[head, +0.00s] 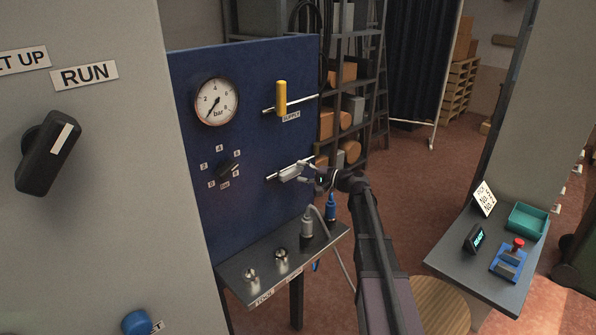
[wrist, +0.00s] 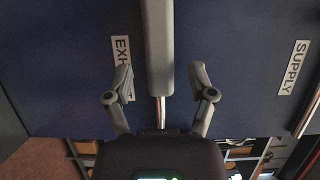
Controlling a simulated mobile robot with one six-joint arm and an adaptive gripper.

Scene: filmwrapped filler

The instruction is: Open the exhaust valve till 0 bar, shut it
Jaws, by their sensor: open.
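The exhaust valve's grey handle (head: 291,173) lies along its horizontal pipe on the blue panel. In the wrist view the handle (wrist: 158,45) runs in line with the pipe, beside the partly covered exhaust label (wrist: 121,55). My gripper (head: 306,172) is at the handle. In the wrist view my gripper (wrist: 160,78) is open, with one finger on each side of the handle and gaps to both. The gauge (head: 216,102) has its needle pointing to the lower left, below the 2, near the low end; the exact reading is too small to tell.
The supply valve's yellow handle (head: 281,98) stands upright across its pipe, above the exhaust valve. A selector knob (head: 229,170) is below the gauge. A metal shelf (head: 270,262) with fittings and a hose juts out below. A side table (head: 480,275) stands at right.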

